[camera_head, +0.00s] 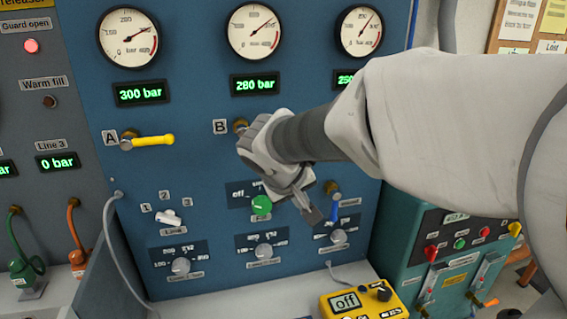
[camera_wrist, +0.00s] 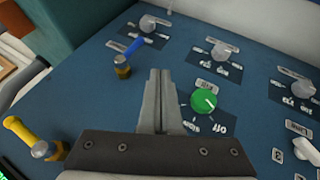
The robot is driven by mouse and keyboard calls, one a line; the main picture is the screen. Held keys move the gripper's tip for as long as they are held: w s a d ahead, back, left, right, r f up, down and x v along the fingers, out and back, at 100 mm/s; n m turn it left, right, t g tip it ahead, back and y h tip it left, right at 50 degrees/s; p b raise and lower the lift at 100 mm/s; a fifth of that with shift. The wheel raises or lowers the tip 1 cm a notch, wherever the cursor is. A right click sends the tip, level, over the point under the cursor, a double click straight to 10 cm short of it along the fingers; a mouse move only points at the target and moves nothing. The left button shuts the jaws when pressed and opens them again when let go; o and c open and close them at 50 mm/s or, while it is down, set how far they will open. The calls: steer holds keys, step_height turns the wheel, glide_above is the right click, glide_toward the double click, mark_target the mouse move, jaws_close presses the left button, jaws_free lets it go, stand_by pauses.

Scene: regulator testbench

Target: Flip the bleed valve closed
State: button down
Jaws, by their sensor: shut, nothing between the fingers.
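A small valve with a blue lever (camera_head: 335,212) on a brass stem sits on the blue panel, at the lower right in the head view. Its lever hangs roughly straight down there. In the wrist view the blue lever (camera_wrist: 134,47) is left of my fingertips, with its brass body (camera_wrist: 122,68) below it. No readable label marks it as the bleed valve. My gripper (camera_head: 312,212) is shut and empty, just left of this valve in the head view. In the wrist view the fingers (camera_wrist: 160,75) are together, apart from the lever.
A green knob (camera_head: 262,205) is close to my gripper, also in the wrist view (camera_wrist: 204,101). Yellow lever A (camera_head: 153,140) lies horizontal; B's handle is hidden by my gripper. Grey knobs (camera_head: 264,251) line the lower panel. A yellow meter (camera_head: 360,301) reading "off" stands below.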

mark_target(334, 208)
steer(key=w+d+f, duration=0.6)
steer(key=f, duration=0.2)
steer(key=shift+w+d, duration=0.35)
steer(key=shift+w, duration=0.05)
steer(key=shift+w+f+b, duration=0.1)
steer(key=shift+f+b, duration=0.05)
steer(key=shift+b, duration=0.15)
